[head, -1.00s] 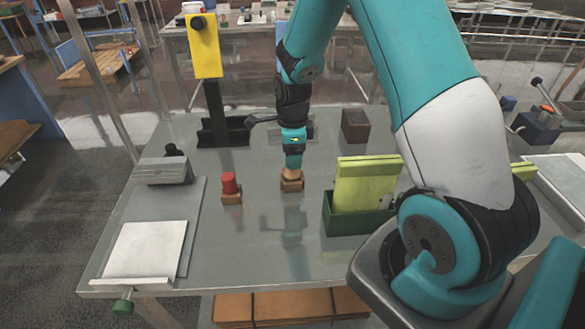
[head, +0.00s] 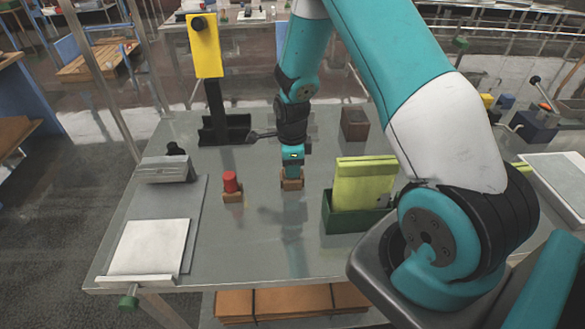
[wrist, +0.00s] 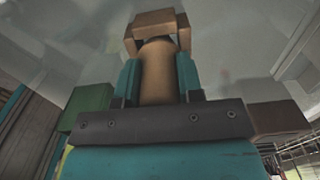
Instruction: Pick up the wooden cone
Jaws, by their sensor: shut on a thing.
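The wooden cone (wrist: 157,75) is a tan, rounded wooden piece between the two teal fingers of my gripper (wrist: 158,80) in the wrist view. The fingers press on it from both sides. A brown wooden block-like stand (wrist: 152,24) surrounds its far end. In the head view my gripper (head: 292,172) points down at the stand (head: 291,184) on the grey table, and the cone is hidden behind the fingers. I cannot tell whether the cone is clear of the stand.
A red piece on a wooden block (head: 231,185) stands to the left. A green box with yellow-green boards (head: 350,219) is close on the right. A dark brown block (head: 354,124) and a yellow panel on a black post (head: 205,48) stand behind. The table's front middle is clear.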

